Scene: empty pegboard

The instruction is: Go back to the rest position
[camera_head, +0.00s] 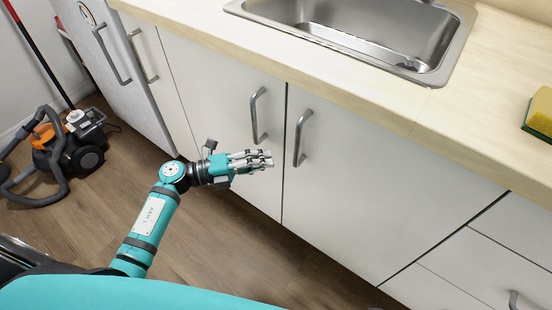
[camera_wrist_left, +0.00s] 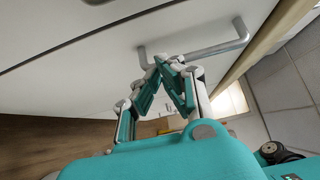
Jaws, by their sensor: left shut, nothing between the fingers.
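My left gripper (camera_head: 265,159) reaches in from the left in the head view, in front of the white cabinet doors under the counter. It is shut and empty. In the left wrist view the gripper (camera_wrist_left: 168,64) shows its fingertips close together, just below a metal door handle (camera_wrist_left: 205,50) in the picture. I cannot tell whether they touch it. My right gripper is not in view.
Two cabinet handles (camera_head: 257,116) (camera_head: 301,138) stand out near my left gripper. A counter (camera_head: 380,98) with a steel sink (camera_head: 345,30) runs above the doors. A sponge (camera_head: 540,113) lies at right. A vacuum cleaner (camera_head: 75,140) stands at left. The wooden floor (camera_head: 215,240) is bare.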

